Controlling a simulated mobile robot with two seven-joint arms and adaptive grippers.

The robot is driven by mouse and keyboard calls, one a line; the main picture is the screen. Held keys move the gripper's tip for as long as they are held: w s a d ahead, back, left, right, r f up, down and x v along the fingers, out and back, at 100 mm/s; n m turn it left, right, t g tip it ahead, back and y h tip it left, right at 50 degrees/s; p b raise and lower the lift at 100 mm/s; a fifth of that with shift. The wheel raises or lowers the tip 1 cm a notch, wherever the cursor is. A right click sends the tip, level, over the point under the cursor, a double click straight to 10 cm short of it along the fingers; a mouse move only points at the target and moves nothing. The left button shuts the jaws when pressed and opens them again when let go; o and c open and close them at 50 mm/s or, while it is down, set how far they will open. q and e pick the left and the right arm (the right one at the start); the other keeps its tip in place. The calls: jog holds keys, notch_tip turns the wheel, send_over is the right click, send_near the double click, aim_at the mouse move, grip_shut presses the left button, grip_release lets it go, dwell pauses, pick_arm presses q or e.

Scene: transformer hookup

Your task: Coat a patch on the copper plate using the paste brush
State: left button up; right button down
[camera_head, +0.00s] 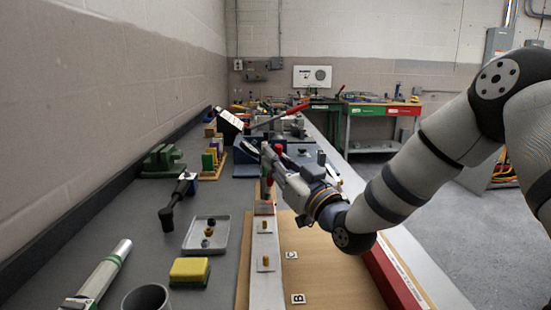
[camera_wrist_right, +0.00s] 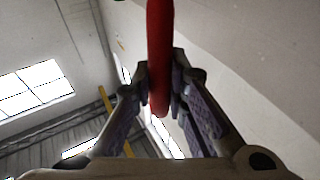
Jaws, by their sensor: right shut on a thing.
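My right gripper (camera_head: 270,170) is shut on the paste brush, over the pale bar in the head view. In the right wrist view the brush's red handle (camera_wrist_right: 160,55) runs between the two fingers (camera_wrist_right: 160,95). In the head view a bit of red shows above the fingers, and the brush's lower end (camera_head: 266,188) points down. The copper plate (camera_head: 264,208) is a small orange-brown piece on the bar, just below the brush. I cannot tell whether the brush touches it. My left gripper is not in view.
The pale bar (camera_head: 266,285) carries brass bolts (camera_head: 265,262) and lies on a brown board (camera_head: 325,270) with letter tags. To the left are a grey tray (camera_head: 206,235), a yellow sponge (camera_head: 189,270), a black-handled tool (camera_head: 177,200) and a grey cup (camera_head: 147,298). Blue fixtures stand behind.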

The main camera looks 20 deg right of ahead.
jog(key=shift+f, duration=0.45)
dwell(0.6)
